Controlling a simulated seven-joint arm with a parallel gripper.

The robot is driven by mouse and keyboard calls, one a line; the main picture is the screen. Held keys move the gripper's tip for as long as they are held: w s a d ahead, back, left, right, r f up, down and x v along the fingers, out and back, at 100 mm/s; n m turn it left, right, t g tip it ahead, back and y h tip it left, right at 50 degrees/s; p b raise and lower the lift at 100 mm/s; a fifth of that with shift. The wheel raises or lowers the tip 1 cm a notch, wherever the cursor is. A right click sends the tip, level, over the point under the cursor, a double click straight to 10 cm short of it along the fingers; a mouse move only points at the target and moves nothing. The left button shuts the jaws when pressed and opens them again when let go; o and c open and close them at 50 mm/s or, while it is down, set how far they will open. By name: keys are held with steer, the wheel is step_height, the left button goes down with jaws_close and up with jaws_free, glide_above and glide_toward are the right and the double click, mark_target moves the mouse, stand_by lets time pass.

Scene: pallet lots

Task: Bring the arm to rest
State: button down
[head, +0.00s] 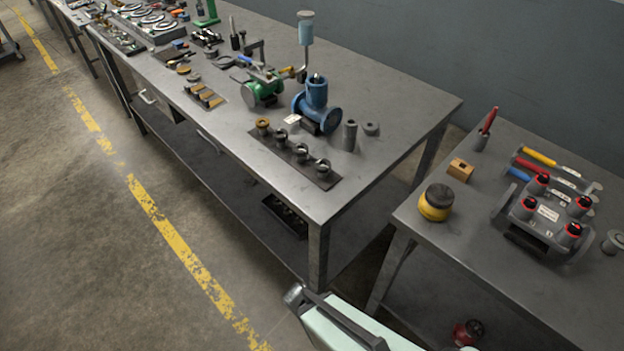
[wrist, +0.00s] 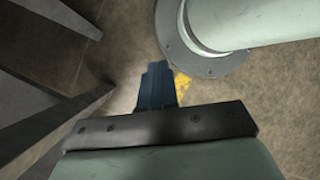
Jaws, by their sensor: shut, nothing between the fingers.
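My gripper (wrist: 157,88) shows in the wrist view with its two dark fingers together and nothing between them. It points down over the bare brown floor (wrist: 120,75), clear of any object. In the head view a pale green part of my arm shows at the bottom edge, in front of the gap between the two tables. My fingertips cannot be made out in that view.
A long metal workbench (head: 262,182) carries a blue pump (head: 317,108), a green machine (head: 262,92) and several small parts. A second table (head: 470,240) at right holds a yellow-black pot (head: 436,203) and a grey fixture (head: 545,222).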

steer(key=s+d+f+m+g+y, duration=0.1)
steer(key=s+d+m+g+y, duration=0.1)
steer(key=d+m, duration=0.4)
steer(key=s+d+f+m+g+y, duration=0.2)
steer(key=d+m, duration=0.4)
steer(key=m, duration=0.5)
steer(key=shift+s+y, duration=0.7)
steer(key=shift+s, duration=0.05)
steer(key=shift+d, duration=0.1)
